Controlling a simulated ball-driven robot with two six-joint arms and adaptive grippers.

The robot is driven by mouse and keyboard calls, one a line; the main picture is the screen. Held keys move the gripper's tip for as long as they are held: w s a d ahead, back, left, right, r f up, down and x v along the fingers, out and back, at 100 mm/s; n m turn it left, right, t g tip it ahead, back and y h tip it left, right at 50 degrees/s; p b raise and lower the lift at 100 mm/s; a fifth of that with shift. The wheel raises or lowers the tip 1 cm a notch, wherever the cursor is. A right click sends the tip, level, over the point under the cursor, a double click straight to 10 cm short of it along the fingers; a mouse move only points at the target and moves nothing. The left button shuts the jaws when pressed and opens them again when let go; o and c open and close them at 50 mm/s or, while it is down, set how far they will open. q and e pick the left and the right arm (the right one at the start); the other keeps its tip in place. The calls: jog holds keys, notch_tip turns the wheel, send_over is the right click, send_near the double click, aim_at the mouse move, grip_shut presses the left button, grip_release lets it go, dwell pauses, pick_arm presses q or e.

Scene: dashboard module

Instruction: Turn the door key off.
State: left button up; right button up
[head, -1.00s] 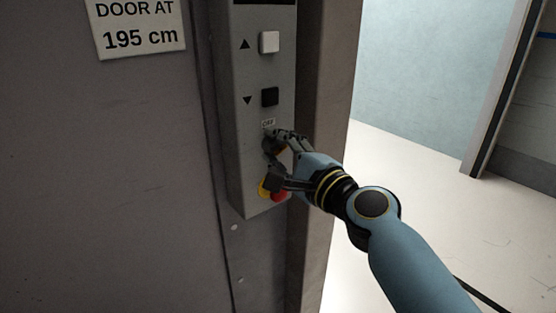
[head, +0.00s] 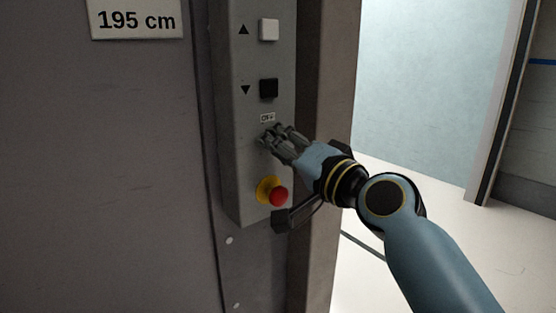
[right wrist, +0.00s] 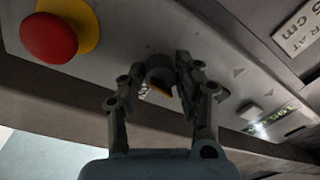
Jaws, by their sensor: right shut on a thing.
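The door key switch (right wrist: 160,72) is a round dark knob with a yellowish part, on the grey control panel (head: 240,140). In the head view the OFF label (head: 267,118) sits just above it, and my fingers hide the knob. My right gripper (head: 268,136) reaches in from the right to the panel. In the right wrist view its two fingers (right wrist: 160,85) stand on either side of the knob and are shut on it. My left gripper is not in view.
A red emergency button (head: 279,196) on a yellow base is just below my right gripper; it also shows in the right wrist view (right wrist: 48,38). A black button (head: 268,88) and a white button (head: 268,29) are above. Open floor lies to the right.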

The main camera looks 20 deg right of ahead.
jog(key=shift+f+n+b, duration=0.25)
jog(key=shift+n+b, duration=0.55)
jog(key=shift+n, duration=0.4)
jog(key=o, duration=0.9)
jog(key=shift+o, duration=1.2)
jog(key=shift+r, duration=0.15)
jog(key=r+v, duration=0.1)
jog(key=v, duration=1.1)
jog(key=shift+f, duration=0.5)
jog(key=shift+d, duration=0.1)
